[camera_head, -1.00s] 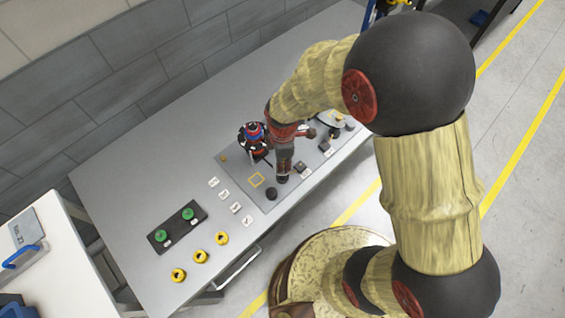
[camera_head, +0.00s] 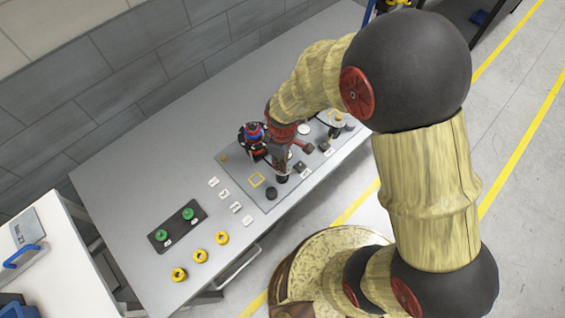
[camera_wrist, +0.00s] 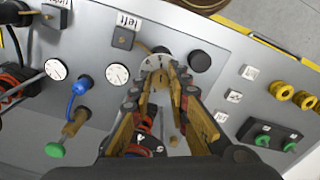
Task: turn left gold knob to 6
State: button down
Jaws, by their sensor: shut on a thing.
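My gripper (camera_wrist: 164,75) is shut on this knob, with one finger on each side. The fingers hide part of the dial, and I cannot read which number the knob points to. A "left" label (camera_wrist: 128,20) lies near a black switch (camera_wrist: 122,39). In the head view, my gripper (camera_head: 282,177) reaches down to the grey panel (camera_head: 240,180), and the knob is hidden there.
Number tiles (camera_wrist: 234,96), yellow rings (camera_wrist: 282,91) and green knobs (camera_wrist: 262,140) lie farther right.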

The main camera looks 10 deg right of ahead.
jog(key=m, duration=0.6)
jog(key=shift+m, duration=0.3)
jog(key=c, duration=1.8)
grip_release()
jog(key=shift+c, duration=0.2)
notch_tip(320, 180, up, 7)
jog(key=p, duration=0.5)
jog(key=shift+r, duration=0.1)
